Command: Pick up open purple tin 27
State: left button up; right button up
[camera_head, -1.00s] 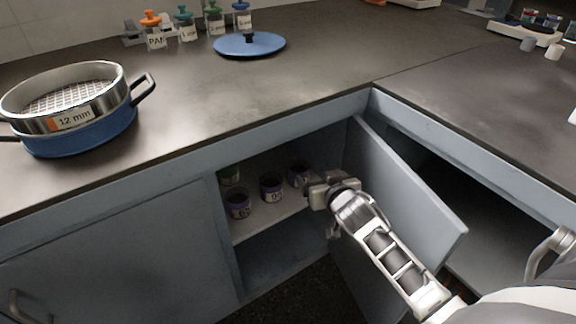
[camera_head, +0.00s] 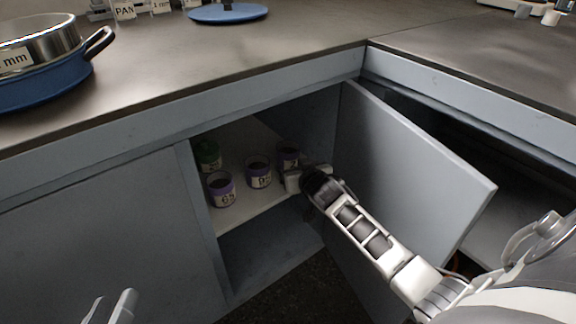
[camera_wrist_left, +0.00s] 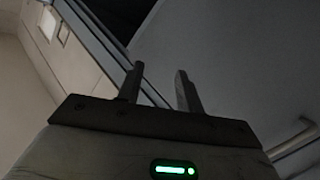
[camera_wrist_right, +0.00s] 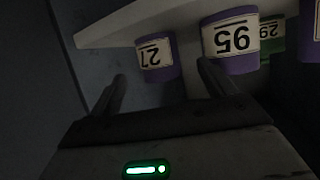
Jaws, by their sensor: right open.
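The open purple tin 27 (camera_head: 289,155) stands upright on the cabinet shelf, the rightmost of the row. In the right wrist view, tin 27 (camera_wrist_right: 158,58) appears upside down, with its white label facing the camera. My right gripper (camera_head: 296,181) is at the cabinet opening, just in front of tin 27. In the right wrist view, the right gripper (camera_wrist_right: 162,76) is open and empty, with tin 27 beyond its fingertips. My left gripper (camera_head: 110,307) is at the lower left of the head view, outside the cabinet. Its fingers are apart and empty in the left wrist view (camera_wrist_left: 160,82).
Purple tin 95 (camera_head: 258,173) stands left of tin 27. Another purple tin (camera_head: 221,190) and a green tin (camera_head: 208,156) stand further left. The open cabinet door (camera_head: 415,170) is beside my right arm. A blue pan (camera_head: 45,88) with a sieve stands on the counter.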

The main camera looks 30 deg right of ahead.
aim_at(292, 162)
jog(key=b+x, duration=0.1)
jog(key=x, duration=0.2)
jog(key=shift+w+d+f, duration=0.1)
jog(key=shift+w+f, duration=0.05)
jog(key=shift+w, duration=0.1)
jog(key=b+x, duration=0.3)
jog(key=x, duration=0.1)
jog(key=shift+w+d+f+b, duration=0.2)
jog(key=shift+w+b, duration=0.05)
jog(key=shift+b, duration=0.15)
jog(key=shift+w, duration=0.2)
pick_arm(q)
notch_tip(292, 162, up, 7)
jog(key=w+m+t+h, duration=0.2)
jog(key=m+t+h, duration=0.1)
jog(key=m+t, duration=0.1)
jog(key=shift+w+a+m+t, duration=0.2)
jog(key=shift+a+m+t, duration=0.1)
jog(key=shift+a, duration=0.05)
pick_arm(e)
jog(key=c, duration=1.1)
